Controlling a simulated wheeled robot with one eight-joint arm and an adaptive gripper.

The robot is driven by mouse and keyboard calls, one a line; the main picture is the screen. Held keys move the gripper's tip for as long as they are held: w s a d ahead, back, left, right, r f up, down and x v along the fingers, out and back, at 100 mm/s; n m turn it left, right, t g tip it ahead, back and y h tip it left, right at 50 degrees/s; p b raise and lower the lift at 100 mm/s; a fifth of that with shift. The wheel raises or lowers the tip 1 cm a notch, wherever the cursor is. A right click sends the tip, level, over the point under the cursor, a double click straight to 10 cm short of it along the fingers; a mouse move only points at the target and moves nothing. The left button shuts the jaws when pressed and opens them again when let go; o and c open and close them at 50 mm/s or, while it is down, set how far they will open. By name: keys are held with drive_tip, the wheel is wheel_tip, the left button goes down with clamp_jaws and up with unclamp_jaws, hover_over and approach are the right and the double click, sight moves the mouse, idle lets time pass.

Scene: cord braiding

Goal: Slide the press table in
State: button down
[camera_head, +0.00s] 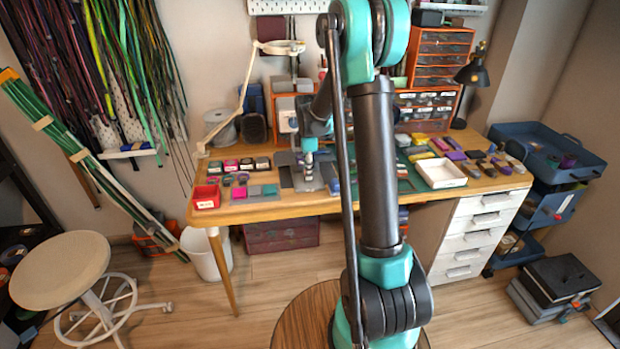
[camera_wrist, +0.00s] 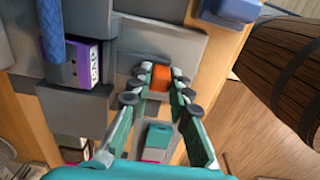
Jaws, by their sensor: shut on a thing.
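The grey press (camera_head: 308,172) stands on the workbench, partly hidden behind my arm. In the wrist view, a grey plate (camera_wrist: 135,60), which looks like the press table, has an orange block (camera_wrist: 161,77) at its near edge. My gripper (camera_wrist: 160,92) has its fingers on either side of the orange block and is shut on it. A purple labelled block (camera_wrist: 88,63) sits on the grey part to the left, below a blue upright cylinder (camera_wrist: 52,30). How far the table is out cannot be told.
The workbench (camera_head: 255,211) holds a red tray (camera_head: 206,197) at left and a white tray (camera_head: 440,173) at right. A round wooden top (camera_head: 300,322) stands in front. In the wrist view, a grey-green block (camera_wrist: 158,135) lies below my fingers.

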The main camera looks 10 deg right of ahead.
drive_tip(key=shift+w, duration=0.4)
drive_tip(key=c, duration=1.4)
unclamp_jaws()
wheel_tip(320, 180, up, 12)
